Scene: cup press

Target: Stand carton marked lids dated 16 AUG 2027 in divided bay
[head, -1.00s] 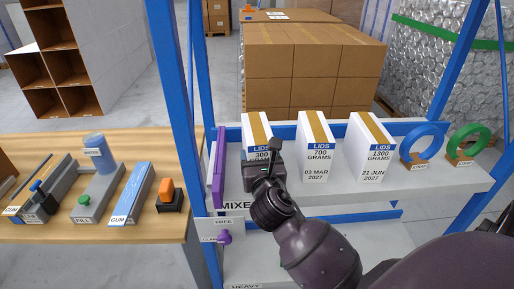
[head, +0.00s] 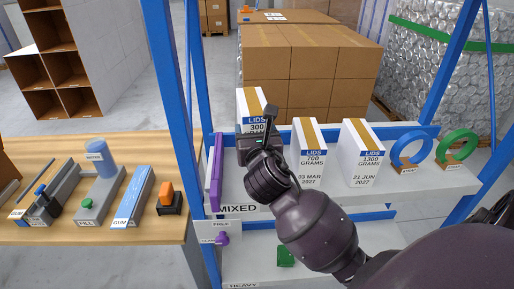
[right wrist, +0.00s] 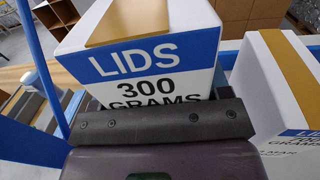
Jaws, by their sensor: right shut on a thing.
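The white lids carton marked 300 GRAMS (head: 249,103) is raised above its neighbours on the upper shelf; it also shows in the right wrist view (right wrist: 150,65). Its date is hidden behind my right gripper (head: 258,140), which is shut on it. The lids carton marked 700 GRAMS (head: 308,160), dated 03 MAR 2027, and the one marked 1300 GRAMS (head: 360,155), dated 21 JUN 2027, stand upright to its right. The upper shelf, labelled MIXED (head: 238,209), has a purple upright panel (head: 216,172) at its left end. My left gripper is not in view.
A blue ring (head: 411,134) and a green ring (head: 458,148) stand at the shelf's right. Blue posts (head: 172,80) frame the rack. A lower shelf (head: 330,255) holds a small green piece (head: 285,256). A wooden bench (head: 60,232) with tools is at left.

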